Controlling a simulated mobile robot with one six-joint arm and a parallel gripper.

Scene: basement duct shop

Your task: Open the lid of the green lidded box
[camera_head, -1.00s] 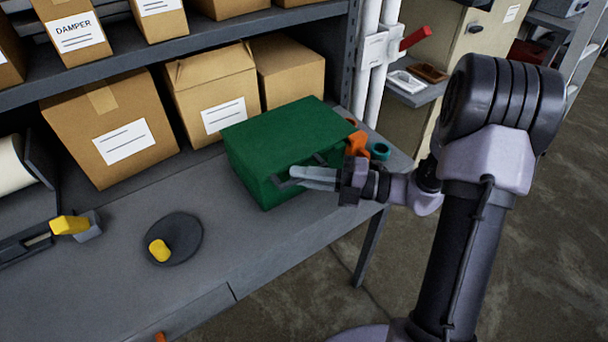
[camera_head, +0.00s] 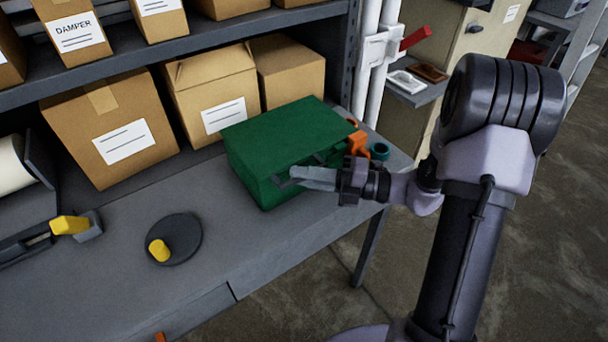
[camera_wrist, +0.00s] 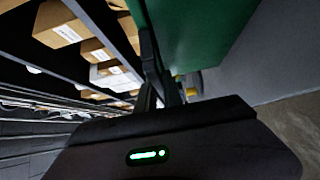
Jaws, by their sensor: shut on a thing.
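The green lidded box (camera_head: 262,150) stands on the grey bench near its right end, and its lid (camera_head: 285,130) lies flat and looks closed. My gripper (camera_head: 288,178) reaches in from the right, with its fingers against the box's front side below the lid edge. It is shut on a part of the box, but the fingers hide which part. In the wrist view, the dark fingers of my gripper (camera_wrist: 158,70) run up to the edge of a broad green face of the box (camera_wrist: 205,35).
An orange object (camera_head: 357,142) and a teal ring (camera_head: 379,151) sit just behind my gripper. Cardboard boxes (camera_head: 208,95) stand close behind the green box. A dark disc with a yellow knob (camera_head: 180,240) lies to the left. The bench front between them is clear.

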